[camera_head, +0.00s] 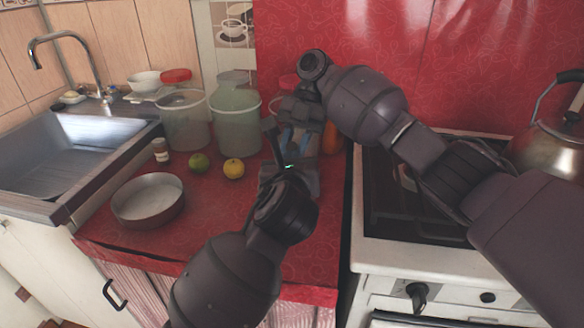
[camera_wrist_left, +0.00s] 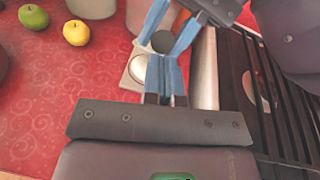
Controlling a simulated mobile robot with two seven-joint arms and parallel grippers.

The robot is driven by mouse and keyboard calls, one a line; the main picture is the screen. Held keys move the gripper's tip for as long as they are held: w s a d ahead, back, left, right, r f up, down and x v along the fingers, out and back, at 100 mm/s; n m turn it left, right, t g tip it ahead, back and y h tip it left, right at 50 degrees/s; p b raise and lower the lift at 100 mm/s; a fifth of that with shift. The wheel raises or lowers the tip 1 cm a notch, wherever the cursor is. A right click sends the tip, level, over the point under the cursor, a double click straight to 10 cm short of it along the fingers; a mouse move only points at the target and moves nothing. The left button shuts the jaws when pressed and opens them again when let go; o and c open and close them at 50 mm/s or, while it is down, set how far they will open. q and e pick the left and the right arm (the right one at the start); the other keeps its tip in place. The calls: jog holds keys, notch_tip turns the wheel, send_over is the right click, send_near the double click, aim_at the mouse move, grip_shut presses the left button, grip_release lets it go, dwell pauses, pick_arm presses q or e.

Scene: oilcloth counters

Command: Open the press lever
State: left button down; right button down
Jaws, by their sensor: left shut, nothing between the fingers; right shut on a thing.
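The press is mostly hidden behind my grippers in the head view. In the left wrist view a pale base with a round silvery disc (camera_wrist_left: 138,67), seemingly part of the press, lies just beyond my left fingers. A dark round knob (camera_wrist_left: 162,41), seemingly on the press lever, shows above it. My right gripper (camera_head: 297,138) reaches down with its blue fingers either side of that knob, shut on it. My left gripper (camera_wrist_left: 167,62) is shut and empty, close below the right fingertips. The lever's angle cannot be told.
A round pan (camera_head: 148,202), a green fruit (camera_head: 199,163) and a yellow fruit (camera_head: 233,169) lie left on the red counter (camera_head: 220,215). Tall tubs (camera_head: 236,125) stand behind. The stove (camera_head: 440,258) with a kettle (camera_head: 552,140) is right; a sink (camera_head: 75,150) is left.

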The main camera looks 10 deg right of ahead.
jog(key=shift+a+f, duration=0.1)
dwell(0.7)
jog(key=shift+s, duration=0.1)
jog(key=c, duration=0.9)
grip_release()
